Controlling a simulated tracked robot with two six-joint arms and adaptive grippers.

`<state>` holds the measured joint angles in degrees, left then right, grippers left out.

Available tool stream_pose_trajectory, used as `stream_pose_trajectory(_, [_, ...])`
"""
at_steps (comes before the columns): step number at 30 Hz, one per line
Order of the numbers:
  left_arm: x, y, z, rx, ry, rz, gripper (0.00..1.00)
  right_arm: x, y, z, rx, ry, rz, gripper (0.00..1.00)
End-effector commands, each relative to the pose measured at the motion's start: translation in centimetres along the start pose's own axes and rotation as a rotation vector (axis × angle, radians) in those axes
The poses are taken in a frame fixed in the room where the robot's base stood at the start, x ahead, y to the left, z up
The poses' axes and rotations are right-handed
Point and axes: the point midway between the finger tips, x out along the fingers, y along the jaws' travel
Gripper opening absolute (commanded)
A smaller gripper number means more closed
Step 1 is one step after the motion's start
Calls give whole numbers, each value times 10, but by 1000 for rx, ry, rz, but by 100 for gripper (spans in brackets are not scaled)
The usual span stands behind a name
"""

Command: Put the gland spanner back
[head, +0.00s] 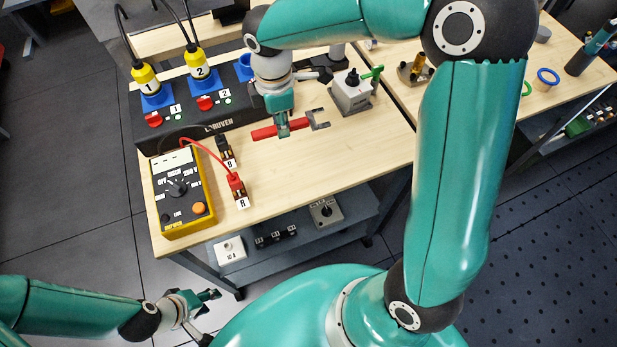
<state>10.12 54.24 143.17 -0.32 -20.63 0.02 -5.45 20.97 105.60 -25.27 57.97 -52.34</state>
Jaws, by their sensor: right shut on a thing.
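The gland spanner (265,133) has a red handle and a grey open-jawed head (318,119) that points right. My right gripper (283,129) is shut on its handle, over the wooden bench top to the right of the yellow meter. I cannot tell how far the spanner is above the bench. My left gripper (208,296) is low at the lower left, in front of the bench and away from the spanner. Its fingers look apart and nothing shows between them. The spanner's resting place cannot be made out; my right arm covers part of the bench's back.
A yellow meter (180,190) stands at the bench's left, with a red lead to block R (238,190) beside block B (227,152). Behind is a black socket panel (190,125) with plugs 1 and 2. A grey switch box (351,92) stands to the right. The bench's front right (340,155) is clear.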

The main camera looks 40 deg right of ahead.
Motion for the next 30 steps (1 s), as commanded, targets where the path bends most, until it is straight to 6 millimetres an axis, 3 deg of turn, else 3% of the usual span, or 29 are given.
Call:
stream_pose_trajectory(9, [21, -8, 0, 0, 0, 0, 40, -41, -34, 24, -836, 5, 7, 0])
stream_pose_trajectory(15, [30, -11, 0, 0, 0, 0, 40, -60, -57, 37, -1299, 11, 9, 0])
stream_pose_trajectory(19, [34, -12, 0, 0, 0, 0, 40, -68, -68, 43, -1503, 16, 11, 0])
stream_pose_trajectory(24, [35, -13, 0, 0, 0, 0, 40, -68, -74, 46, -1630, 20, 11, 0])
stream_pose_trajectory(30, [37, -13, 0, 0, 0, 0, 40, -36, -76, 47, -1650, 22, 4, 0])
